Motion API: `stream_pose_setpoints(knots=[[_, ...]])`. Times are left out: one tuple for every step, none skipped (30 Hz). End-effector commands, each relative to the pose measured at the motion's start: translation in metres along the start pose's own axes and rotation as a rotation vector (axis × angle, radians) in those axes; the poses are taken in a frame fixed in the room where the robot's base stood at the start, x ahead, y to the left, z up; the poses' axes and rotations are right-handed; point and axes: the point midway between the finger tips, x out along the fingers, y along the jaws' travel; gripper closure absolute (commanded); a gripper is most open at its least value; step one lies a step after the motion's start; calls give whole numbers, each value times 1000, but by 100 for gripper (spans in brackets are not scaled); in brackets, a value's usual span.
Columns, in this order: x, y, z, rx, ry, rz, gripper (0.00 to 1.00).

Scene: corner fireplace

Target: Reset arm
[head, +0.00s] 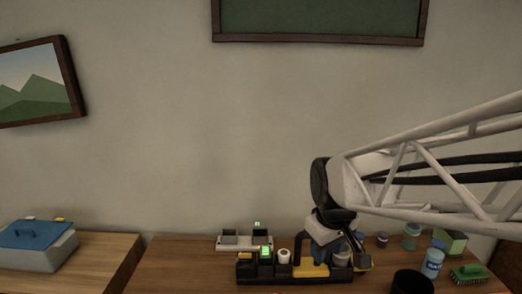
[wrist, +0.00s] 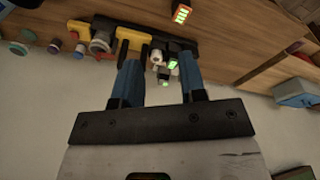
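My gripper (head: 336,254) hangs low over the right part of the black tray (head: 246,270) in the head view, with my arm reaching in from the right. In the wrist view my gripper (wrist: 162,58) shows two blue fingers well apart, with a gap between them. I see nothing held in the gap. A white roll and small green-lit items (wrist: 166,73) show through it, seemingly beyond the fingers. The fingertips' exact distance from the tray is hard to tell.
The tray holds a yellow item (head: 312,270). A grey charger-like rack (head: 232,242) stands behind it. A black cup (head: 411,283), blue-white bottle (head: 432,262) and green brush (head: 468,274) stand to the right. A blue-lidded box (head: 38,246) is on the left table.

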Motion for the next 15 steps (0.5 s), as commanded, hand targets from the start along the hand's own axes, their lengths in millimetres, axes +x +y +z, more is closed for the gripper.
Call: stream_pose_setpoints(knots=[[-5, -1, 14, 39, 8, 5, 62], [-7, -2, 22, 64, 10, 7, 62], [-10, -3, 32, 96, 15, 10, 62], [-11, -4, 40, 121, 17, 11, 62], [-13, -5, 47, 147, 20, 14, 62], [-15, -7, 57, 180, 24, 16, 62], [-16, -8, 65, 205, 28, 18, 62], [-18, -10, 72, 230, 31, 20, 62], [-18, -12, 82, 263, 35, 22, 62], [-20, -13, 89, 287, 39, 24, 62], [-20, -14, 96, 311, 42, 26, 62], [-21, -16, 105, 342, 47, 28, 62], [-21, -18, 111, 362, 50, 29, 62], [-21, -19, 118, 383, 52, 30, 62], [-21, -21, 124, 407, 56, 32, 62]])
